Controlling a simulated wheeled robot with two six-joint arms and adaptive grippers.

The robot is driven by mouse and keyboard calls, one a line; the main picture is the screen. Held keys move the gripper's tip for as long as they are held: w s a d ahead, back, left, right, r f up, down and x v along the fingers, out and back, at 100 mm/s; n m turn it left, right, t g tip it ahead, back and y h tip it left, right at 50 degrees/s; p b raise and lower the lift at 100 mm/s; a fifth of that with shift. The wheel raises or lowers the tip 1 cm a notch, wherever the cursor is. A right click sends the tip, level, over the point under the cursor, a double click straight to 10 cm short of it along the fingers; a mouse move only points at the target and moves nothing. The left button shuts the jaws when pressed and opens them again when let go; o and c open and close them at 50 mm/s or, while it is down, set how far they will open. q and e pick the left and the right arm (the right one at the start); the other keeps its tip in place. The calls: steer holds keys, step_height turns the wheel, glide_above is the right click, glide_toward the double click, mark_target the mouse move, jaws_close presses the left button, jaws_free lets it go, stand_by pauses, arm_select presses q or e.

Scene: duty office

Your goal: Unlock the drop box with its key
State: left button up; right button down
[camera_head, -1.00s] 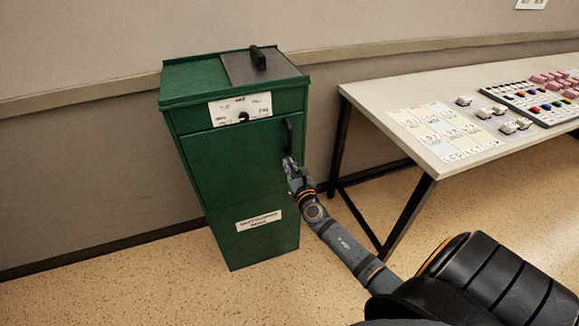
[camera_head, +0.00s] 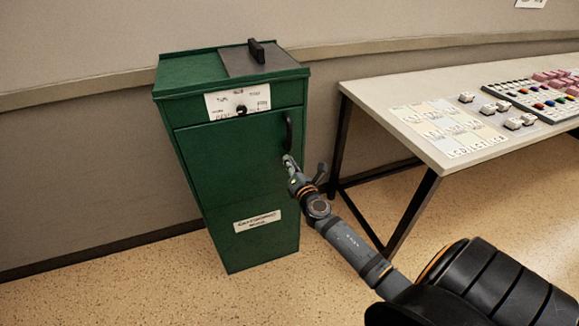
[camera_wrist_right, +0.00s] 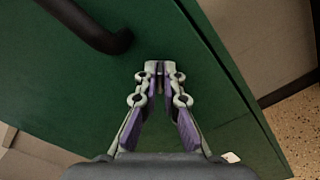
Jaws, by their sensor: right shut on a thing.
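The green drop box (camera_head: 225,160) stands on the floor against the wall, its front door closed. A black handle (camera_head: 288,131) is at the door's upper right; it also shows at the upper left of the right wrist view (camera_wrist_right: 95,30). My right gripper (camera_head: 288,160) is at the door just below the handle. In the right wrist view its fingertips (camera_wrist_right: 160,68) are together, close to the green door face. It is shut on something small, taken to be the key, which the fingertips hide. The lock is hidden too. My left gripper is out of view.
A white table (camera_head: 385,95) stands to the right, bearing label cards (camera_head: 440,130) and a panel of coloured buttons (camera_head: 540,97). A white panel with a black knob (camera_head: 241,110) is above the door. A black handle (camera_head: 256,50) is on the lid. Floor in front is clear.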

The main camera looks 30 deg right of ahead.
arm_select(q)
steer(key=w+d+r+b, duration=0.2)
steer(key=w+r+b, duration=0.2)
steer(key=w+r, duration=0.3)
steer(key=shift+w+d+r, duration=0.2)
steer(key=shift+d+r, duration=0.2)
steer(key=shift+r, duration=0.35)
arm_select(e)
steer(key=shift+f+m, duration=0.2)
steer(key=shift+m, duration=4.5)
steer(key=c, duration=1.5)
jaws_free()
steer(key=shift+s, duration=0.15)
steer(key=v, duration=1.1)
steer(key=shift+s, duration=0.4)
